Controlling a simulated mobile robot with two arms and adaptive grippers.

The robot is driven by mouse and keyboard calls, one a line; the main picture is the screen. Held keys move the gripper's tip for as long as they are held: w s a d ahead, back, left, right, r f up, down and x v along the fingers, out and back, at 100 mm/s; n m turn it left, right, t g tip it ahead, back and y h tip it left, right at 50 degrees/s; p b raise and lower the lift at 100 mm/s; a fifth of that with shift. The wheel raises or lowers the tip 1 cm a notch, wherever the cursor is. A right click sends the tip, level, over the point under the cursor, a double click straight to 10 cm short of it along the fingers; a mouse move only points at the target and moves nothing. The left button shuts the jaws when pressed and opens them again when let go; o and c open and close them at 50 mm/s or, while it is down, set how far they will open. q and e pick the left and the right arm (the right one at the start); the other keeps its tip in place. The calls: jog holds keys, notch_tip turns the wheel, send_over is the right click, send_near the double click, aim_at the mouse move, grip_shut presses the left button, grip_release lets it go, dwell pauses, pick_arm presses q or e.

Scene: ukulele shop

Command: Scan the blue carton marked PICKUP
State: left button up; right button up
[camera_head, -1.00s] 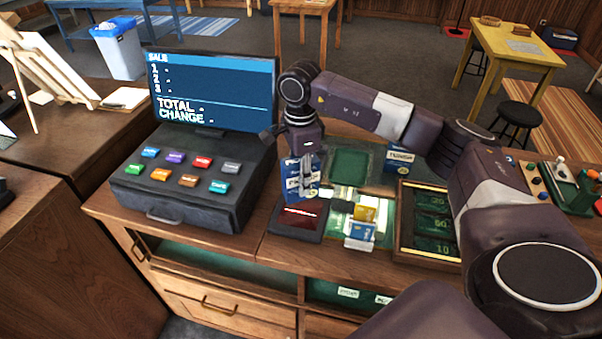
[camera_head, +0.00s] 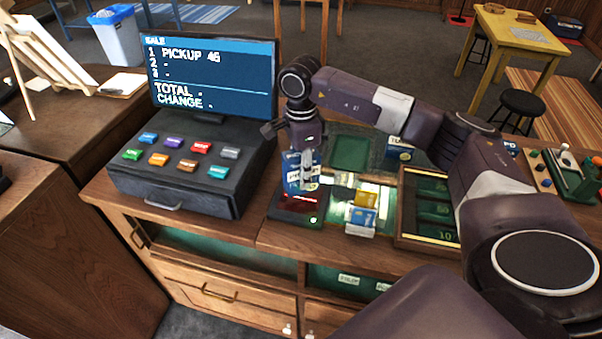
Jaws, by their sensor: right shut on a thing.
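My right gripper (camera_head: 306,180) points down and is shut on a blue carton (camera_head: 293,174) with white lettering. The fingers cover part of the carton. The carton is upright at the back edge of the black scanner (camera_head: 299,204), which has a red glowing window and a lit green light; I cannot tell if they touch. The register screen (camera_head: 211,78) reads "PICKUP 46" on line 1, with TOTAL and CHANGE blank. My left gripper is not in view.
A register with coloured keys (camera_head: 177,170) stands left of the scanner. A holder with yellow and blue cards (camera_head: 363,214) and a wooden cash tray (camera_head: 401,226) are to the right. Another blue box (camera_head: 400,147) stands behind. A green mat (camera_head: 350,153) is bare.

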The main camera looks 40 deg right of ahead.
notch_tip(320, 180, up, 8)
jog(key=p, duration=0.3)
jog(key=shift+f+p, duration=0.1)
jog(key=shift+p, duration=0.25)
